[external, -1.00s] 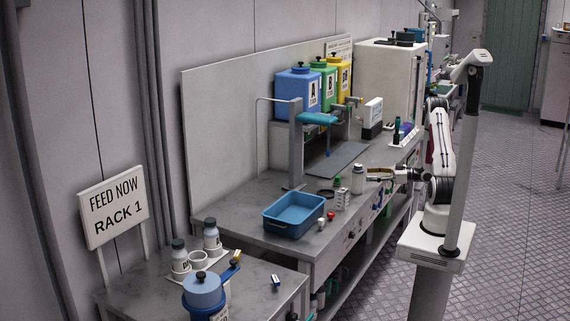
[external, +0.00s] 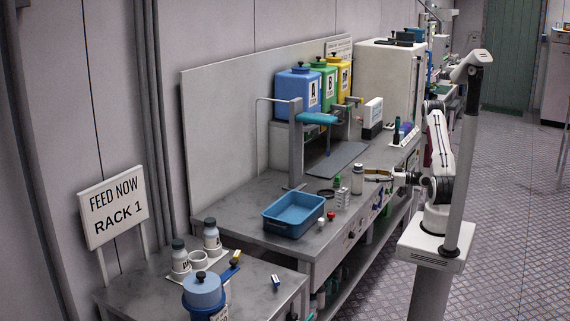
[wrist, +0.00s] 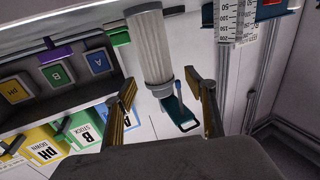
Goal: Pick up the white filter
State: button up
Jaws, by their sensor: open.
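The white filter (wrist: 152,42) is a pleated white cylinder with a grey end cap. It shows ahead of my gripper in the wrist view, where the scene appears upside down. In the external view a white cylinder with a dark top (external: 357,180), which looks like the filter, stands upright on the grey bench. My gripper (wrist: 165,98) is open, its two yellowish fingers spread, with the filter's capped end in line with the gap. My gripper (external: 375,175) is just right of the filter in the external view. I see no grip on it.
A blue tray (external: 292,231) lies left of the filter on the bench (external: 240,211). Blue, green and yellow containers (external: 298,91) are on a shelf behind.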

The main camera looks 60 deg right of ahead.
aim_at(358, 174)
jog(key=shift+w+a, duration=0.1)
jog(key=shift+w, duration=0.3)
jog(key=shift+w, duration=0.15)
jog(key=shift+x, duration=2.5)
jog(key=c, duration=1.2)
